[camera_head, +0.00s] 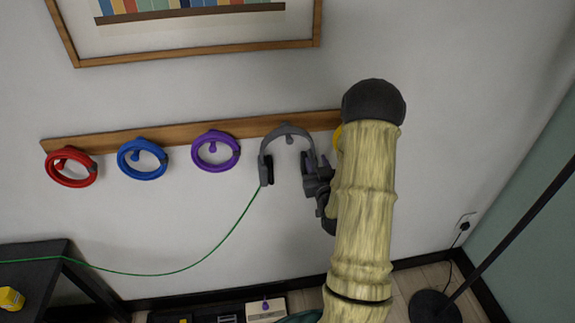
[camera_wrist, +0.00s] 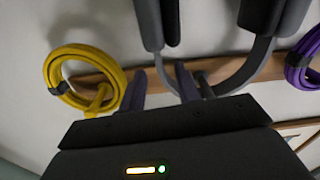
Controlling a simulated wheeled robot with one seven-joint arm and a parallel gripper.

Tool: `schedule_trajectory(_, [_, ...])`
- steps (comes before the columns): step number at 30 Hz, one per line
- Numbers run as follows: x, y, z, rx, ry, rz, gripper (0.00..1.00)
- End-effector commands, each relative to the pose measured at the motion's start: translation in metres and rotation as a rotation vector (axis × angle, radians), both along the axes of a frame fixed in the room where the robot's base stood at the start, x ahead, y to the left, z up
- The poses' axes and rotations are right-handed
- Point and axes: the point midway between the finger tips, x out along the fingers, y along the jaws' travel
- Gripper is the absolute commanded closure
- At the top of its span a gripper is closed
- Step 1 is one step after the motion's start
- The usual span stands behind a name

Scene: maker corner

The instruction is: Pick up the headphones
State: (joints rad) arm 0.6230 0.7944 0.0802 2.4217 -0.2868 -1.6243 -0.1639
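The grey headphones (camera_head: 285,130) hang by their headband from a peg on the wooden wall rail, ear cups down, in the head view. A green cable runs from the left cup. My gripper (camera_head: 313,168) is at the right side of the headphones, partly overlapping the right cup. In the wrist view the headphones (camera_wrist: 262,56) appear inverted, with the cups at the top. My gripper (camera_wrist: 160,74) shows two fingers spread apart, with part of the headband showing between or behind them. I cannot tell whether they touch it. The right cup is partly hidden in the head view.
Red (camera_head: 71,167), blue (camera_head: 142,159) and purple (camera_head: 215,151) cable coils hang on the rail (camera_head: 180,133) to the left. A yellow coil (camera_wrist: 60,72) hangs close beside my gripper. A framed picture (camera_head: 190,50) is above. A dark table (camera_head: 35,251) stands at lower left.

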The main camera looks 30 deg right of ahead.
Motion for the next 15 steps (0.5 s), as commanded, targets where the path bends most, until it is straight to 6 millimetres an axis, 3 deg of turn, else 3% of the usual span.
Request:
schedule_trajectory(6, [0.024,-0.007,0.001,0.0,-0.001,0.0,0.67])
schedule_trajectory(15, [0.025,-0.007,0.0,0.0,0.0,0.0,0.67])
